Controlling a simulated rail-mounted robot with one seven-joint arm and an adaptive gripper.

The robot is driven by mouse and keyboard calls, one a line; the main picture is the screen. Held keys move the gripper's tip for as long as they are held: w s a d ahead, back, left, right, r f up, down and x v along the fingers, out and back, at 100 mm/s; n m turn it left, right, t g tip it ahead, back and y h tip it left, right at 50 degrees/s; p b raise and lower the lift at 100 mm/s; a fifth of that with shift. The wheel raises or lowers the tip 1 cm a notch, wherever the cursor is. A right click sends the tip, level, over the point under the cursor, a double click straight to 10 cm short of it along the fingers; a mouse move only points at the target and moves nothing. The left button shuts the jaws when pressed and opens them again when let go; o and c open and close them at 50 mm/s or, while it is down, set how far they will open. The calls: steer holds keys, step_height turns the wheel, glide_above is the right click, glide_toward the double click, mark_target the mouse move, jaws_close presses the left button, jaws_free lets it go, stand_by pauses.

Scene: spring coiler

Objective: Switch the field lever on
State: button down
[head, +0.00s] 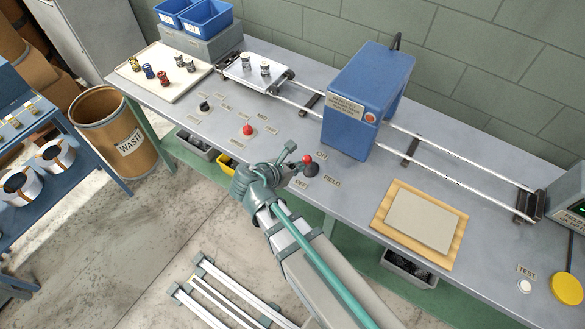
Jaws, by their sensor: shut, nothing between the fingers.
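I cannot tell for sure which way the lever leans. My gripper (293,163) is shut and empty just left of the lever, close to the knob. I cannot tell whether it touches. The fingers partly hide the bench beside the lever.
A blue machine housing (362,98) stands behind the lever, over two rails (455,162). A tan board with a grey plate (421,219) lies to the right. A red knob (248,130) and a black knob (204,106) stand to the left. The bench's front edge is near.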

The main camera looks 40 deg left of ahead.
stand_by(0.4)
steer(key=shift+w+r, duration=0.25)
steer(key=shift+w, duration=0.05)
steer(key=shift+w+r+p, duration=0.15)
steer(key=shift+w+p, duration=0.05)
steer(key=shift+p, duration=0.2)
steer(key=shift+w+a+r+p, duration=0.1)
steer(key=shift+w+r+p, duration=0.3)
steer(key=shift+w, duration=0.25)
steer(key=w+r+p, duration=0.1)
steer(key=w+p, duration=0.1)
steer(key=w, duration=0.5)
steer(key=shift+a, duration=0.1)
steer(key=shift+s, duration=0.1)
